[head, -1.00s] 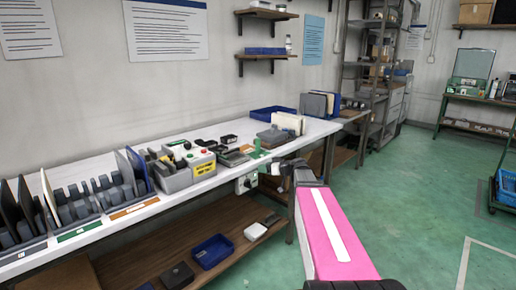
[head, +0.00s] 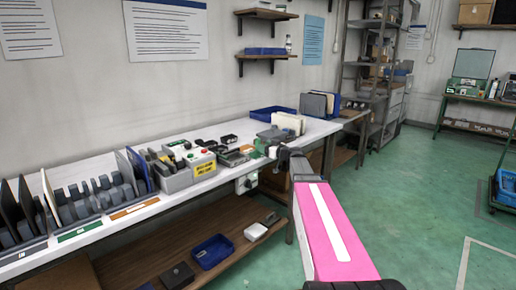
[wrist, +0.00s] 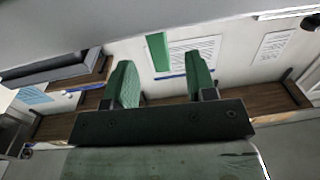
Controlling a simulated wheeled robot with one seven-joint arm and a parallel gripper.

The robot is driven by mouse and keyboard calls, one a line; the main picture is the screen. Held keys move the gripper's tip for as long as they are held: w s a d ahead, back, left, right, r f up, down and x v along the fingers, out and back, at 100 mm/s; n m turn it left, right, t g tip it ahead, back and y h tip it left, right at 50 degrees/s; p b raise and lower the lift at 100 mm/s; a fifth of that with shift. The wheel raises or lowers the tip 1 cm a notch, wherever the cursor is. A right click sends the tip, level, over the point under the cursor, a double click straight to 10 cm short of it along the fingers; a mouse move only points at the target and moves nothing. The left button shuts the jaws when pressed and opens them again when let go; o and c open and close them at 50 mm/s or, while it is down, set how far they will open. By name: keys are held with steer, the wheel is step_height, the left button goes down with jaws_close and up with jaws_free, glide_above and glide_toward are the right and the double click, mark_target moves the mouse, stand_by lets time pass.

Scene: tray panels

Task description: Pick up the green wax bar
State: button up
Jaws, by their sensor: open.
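In the head view a small green piece (head: 260,146) shows on the bench just left of my gripper (head: 272,152), partly hidden. In the wrist view my gripper (wrist: 160,75) is open, with green finger pads either side of an empty gap. The bar appears beyond the fingertips, not touched by them.
The bench (head: 215,183) holds a grey box with buttons (head: 188,168), a grey item (head: 272,135) and upright pale panels (head: 289,122) near the gripper. A blue tray (head: 272,113) lies behind. A lower shelf (head: 190,245) runs beneath.

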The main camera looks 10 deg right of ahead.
steer(key=x, duration=0.5)
steer(key=shift+d+f, duration=0.1)
steer(key=shift+f, duration=0.1)
jaws_close()
steer(key=shift+r, duration=0.1)
